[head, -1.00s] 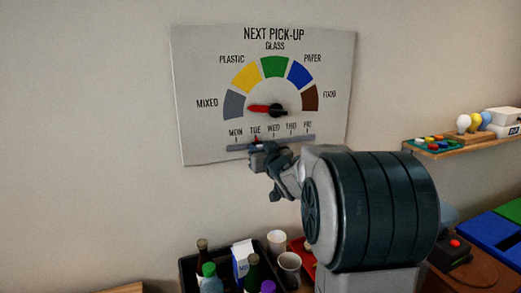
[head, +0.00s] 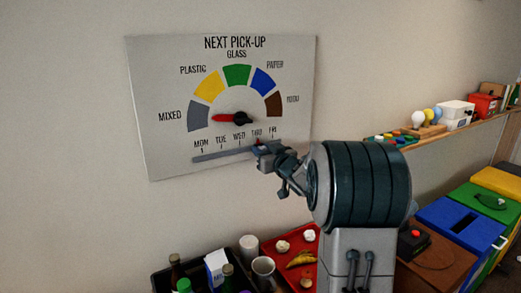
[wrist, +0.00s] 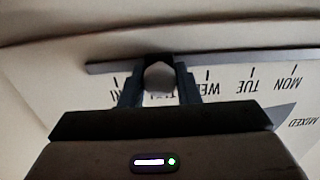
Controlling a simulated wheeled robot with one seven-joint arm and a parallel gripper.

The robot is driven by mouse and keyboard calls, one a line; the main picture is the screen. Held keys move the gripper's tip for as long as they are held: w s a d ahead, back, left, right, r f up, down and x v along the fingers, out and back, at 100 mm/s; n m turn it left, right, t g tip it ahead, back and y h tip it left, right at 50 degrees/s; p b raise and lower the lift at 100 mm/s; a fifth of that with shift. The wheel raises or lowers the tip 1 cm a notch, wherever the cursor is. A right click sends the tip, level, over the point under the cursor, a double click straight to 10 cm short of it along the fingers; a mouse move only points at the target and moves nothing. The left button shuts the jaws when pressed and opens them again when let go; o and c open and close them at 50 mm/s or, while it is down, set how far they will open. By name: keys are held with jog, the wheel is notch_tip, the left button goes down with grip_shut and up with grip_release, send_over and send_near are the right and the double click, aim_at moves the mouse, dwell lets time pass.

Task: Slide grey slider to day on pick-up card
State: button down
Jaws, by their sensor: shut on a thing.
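The pick-up card (head: 160,70) is a white board on the wall with a coloured dial. Its red pointer (head: 225,118) points left, to the lower edge of the grey MIXED segment. Below the dial is a day scale from MON to FRI over a grey track (head: 215,155). My gripper (head: 262,148) is at the track, under THU. In the wrist view my gripper (wrist: 160,80) is shut on the grey slider (wrist: 159,76), which sits between the fingers at the track. The fingers partly cover the THU and FRI labels.
Below the card stand a dark crate (head: 160,283) with bottles and a carton, white cups (head: 263,268) and a red tray (head: 303,280) with food scraps. A shelf (head: 440,131) with bulbs is at right, above blue and yellow bins (head: 455,220).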

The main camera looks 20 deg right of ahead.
jog(key=c, duration=1.2)
grip_release()
jog(key=shift+o, duration=0.2)
jog(key=shift+s, duration=0.1)
jog(key=s+d+b, duration=0.2)
jog(key=s, duration=1.1)
jog(key=shift+s+b, duration=0.2)
jog(key=shift+b, duration=0.1)
